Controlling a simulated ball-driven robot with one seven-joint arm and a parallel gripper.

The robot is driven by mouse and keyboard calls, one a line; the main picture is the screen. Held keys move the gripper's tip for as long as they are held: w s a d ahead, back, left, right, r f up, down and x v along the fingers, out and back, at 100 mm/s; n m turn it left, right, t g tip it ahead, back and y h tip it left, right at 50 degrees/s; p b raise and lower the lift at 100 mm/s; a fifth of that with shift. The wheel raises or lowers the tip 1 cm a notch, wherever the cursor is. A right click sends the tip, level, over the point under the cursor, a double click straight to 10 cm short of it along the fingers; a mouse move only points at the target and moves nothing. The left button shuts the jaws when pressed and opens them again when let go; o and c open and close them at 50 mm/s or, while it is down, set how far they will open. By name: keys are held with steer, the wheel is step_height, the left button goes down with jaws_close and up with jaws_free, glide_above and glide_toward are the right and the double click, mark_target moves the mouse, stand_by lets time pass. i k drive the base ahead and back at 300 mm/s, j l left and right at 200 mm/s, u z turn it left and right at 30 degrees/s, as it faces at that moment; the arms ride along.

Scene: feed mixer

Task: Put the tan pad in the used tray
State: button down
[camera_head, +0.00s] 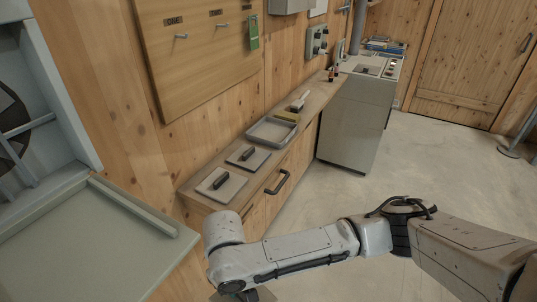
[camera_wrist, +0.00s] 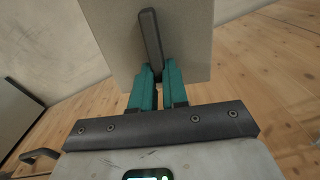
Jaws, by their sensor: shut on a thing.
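In the wrist view, my gripper (camera_wrist: 157,75) is shut on the dark bar handle (camera_wrist: 150,32) of a flat, square, beige-grey pad, which I take to be the tan pad (camera_wrist: 188,45). The pad's face spreads out beyond the teal fingers, and its upper part is cut off by the picture's edge. In the head view my arm hides most of the gripper at the bottom edge, and I cannot make out the held pad there. A shallow grey tray (camera_head: 251,133) stands on the wooden bench; no label shows that it is the used tray.
Two grey pads with black handles, a near one (camera_head: 232,190) and a farther one (camera_head: 258,160), lie on the bench (camera_head: 192,197) before the tray. A yellow block (camera_head: 287,116) and a brush (camera_head: 299,101) lie beyond it. A pale machine ledge (camera_head: 90,250) is at left.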

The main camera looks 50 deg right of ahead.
mark_target(273, 133)
steer(key=l+u, duration=0.2)
steer(key=l, duration=0.95)
steer(key=k+l+u, duration=0.2)
steer(key=l, duration=1)
steer(key=i, duration=0.1)
